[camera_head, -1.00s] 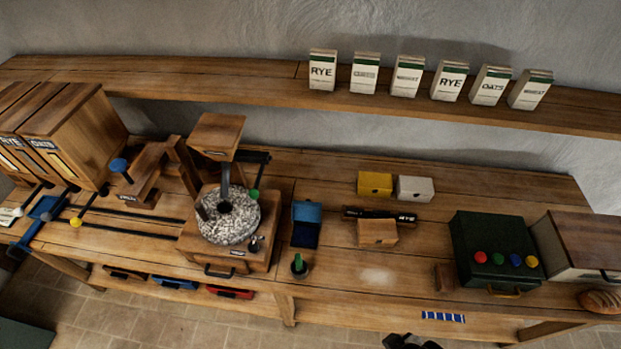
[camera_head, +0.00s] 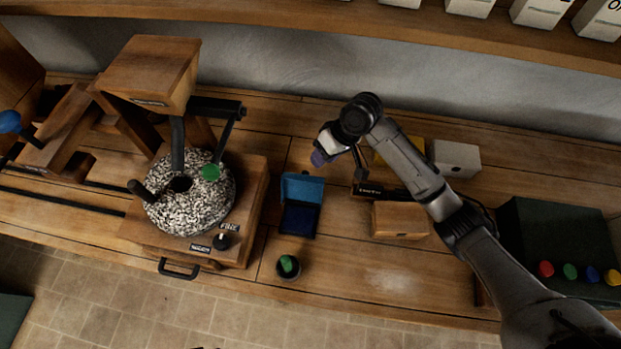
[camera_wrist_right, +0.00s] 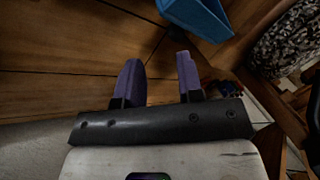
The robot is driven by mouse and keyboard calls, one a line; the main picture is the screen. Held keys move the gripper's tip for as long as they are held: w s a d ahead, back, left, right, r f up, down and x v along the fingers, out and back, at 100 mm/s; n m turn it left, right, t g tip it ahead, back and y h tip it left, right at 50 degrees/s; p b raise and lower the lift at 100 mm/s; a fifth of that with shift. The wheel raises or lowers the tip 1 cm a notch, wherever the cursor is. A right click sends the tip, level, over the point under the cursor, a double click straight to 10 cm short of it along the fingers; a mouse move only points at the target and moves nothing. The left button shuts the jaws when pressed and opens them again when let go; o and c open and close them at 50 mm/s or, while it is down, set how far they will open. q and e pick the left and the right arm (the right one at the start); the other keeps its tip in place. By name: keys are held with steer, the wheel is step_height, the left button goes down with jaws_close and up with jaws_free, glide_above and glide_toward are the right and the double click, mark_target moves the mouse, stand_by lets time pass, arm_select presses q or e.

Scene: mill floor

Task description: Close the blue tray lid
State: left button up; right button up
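The blue tray (camera_head: 300,220) sits on the bench to the right of the millstone. Its lighter blue lid (camera_head: 302,188) stands raised at the back edge, with the dark blue inside showing. My right gripper (camera_head: 322,156) is above and behind the lid, slightly right of it, and apart from it. In the right wrist view my right gripper (camera_wrist_right: 157,65) has its two purple fingers spread with nothing between them. Part of the blue tray or its lid (camera_wrist_right: 197,15) shows at the top there, beyond the fingertips. My left gripper is not in view.
The stone mill (camera_head: 190,195) stands left of the tray. A small dark cup with a green top (camera_head: 288,266) is in front. A wooden box (camera_head: 400,220), yellow box (camera_head: 408,147) and white box (camera_head: 457,158) are to the right. Bare bench lies between cup and wooden box.

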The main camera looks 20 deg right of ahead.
mark_target(307, 172)
steer(key=w+d+r+m+g+y+b, duration=0.2)
steer(key=w+d+m+g+y+b, duration=0.3)
steer(key=d, duration=0.3)
arm_select(q)
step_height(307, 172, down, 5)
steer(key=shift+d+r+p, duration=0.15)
steer(key=shift+p, duration=0.5)
arm_select(e)
steer(key=s+a+f+m+y, duration=0.1)
steer(key=s+a+f, duration=0.3)
steer(key=a+f, duration=0.3)
steer(key=a, duration=0.4)
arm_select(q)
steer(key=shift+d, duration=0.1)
arm_select(e)
steer(key=c, duration=0.6)
jaws_close()
